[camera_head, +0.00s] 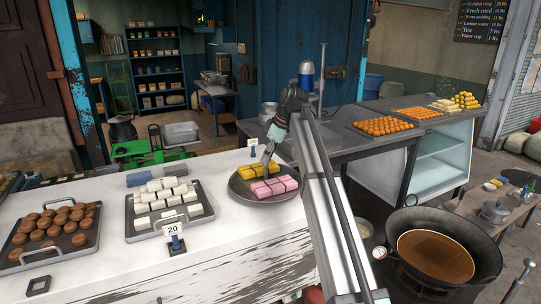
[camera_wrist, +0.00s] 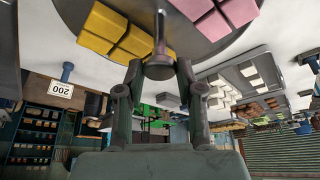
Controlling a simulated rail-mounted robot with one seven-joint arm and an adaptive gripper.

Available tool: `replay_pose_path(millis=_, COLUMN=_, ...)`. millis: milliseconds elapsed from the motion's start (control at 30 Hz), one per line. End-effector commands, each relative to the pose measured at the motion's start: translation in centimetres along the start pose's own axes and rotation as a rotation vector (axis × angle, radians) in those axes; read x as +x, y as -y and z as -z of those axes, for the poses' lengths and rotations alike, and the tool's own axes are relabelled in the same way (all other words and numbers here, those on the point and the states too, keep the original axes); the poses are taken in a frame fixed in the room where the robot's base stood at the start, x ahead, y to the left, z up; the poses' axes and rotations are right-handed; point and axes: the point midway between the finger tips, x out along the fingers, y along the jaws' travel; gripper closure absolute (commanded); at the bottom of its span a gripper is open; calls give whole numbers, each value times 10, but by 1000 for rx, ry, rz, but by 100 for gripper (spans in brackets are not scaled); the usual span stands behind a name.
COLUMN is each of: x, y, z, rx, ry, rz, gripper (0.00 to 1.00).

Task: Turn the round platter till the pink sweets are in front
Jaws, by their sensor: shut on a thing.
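The round grey platter (camera_head: 237,187) sits on the white counter. It holds yellow sweets (camera_head: 260,171) toward the back and pink sweets (camera_head: 274,187) toward the front edge in the head view. My gripper (camera_head: 268,152) reaches down at the platter's back edge, beside the yellow sweets. In the wrist view, my gripper (camera_wrist: 158,70) has its two fingers closed around a round metal knob (camera_wrist: 159,69) at the platter's rim. The yellow sweets (camera_wrist: 115,30) lie left of the knob and the pink sweets (camera_wrist: 215,12) right of it in that view.
A tray of white sweets (camera_head: 166,207) and a tray of brown sweets (camera_head: 58,230) stand left of the platter. A price stand (camera_head: 174,238) is in front of the white sweets; another (camera_head: 253,144) is behind the platter. A large pan (camera_head: 436,256) is at right.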

Motion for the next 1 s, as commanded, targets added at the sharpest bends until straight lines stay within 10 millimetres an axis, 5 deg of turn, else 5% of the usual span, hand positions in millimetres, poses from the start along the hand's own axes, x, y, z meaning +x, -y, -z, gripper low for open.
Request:
replay_pose_path(millis=33, x=2, y=2, z=-1, rx=-1, ry=2, rz=4, gripper=100)
replay_pose_path(millis=67, x=2, y=2, z=-1, rx=-1, ry=2, rz=5, gripper=60)
replay_pose_path(millis=133, x=2, y=1, z=-1, rx=-1, ry=1, rz=4, gripper=38)
replay_pose_path(millis=567, x=-6, y=0, z=0, rx=1, ry=0, rz=0, gripper=38)
replay_pose_path(millis=1000, x=-80, y=0, z=1, rx=0, ry=0, rz=0, gripper=38)
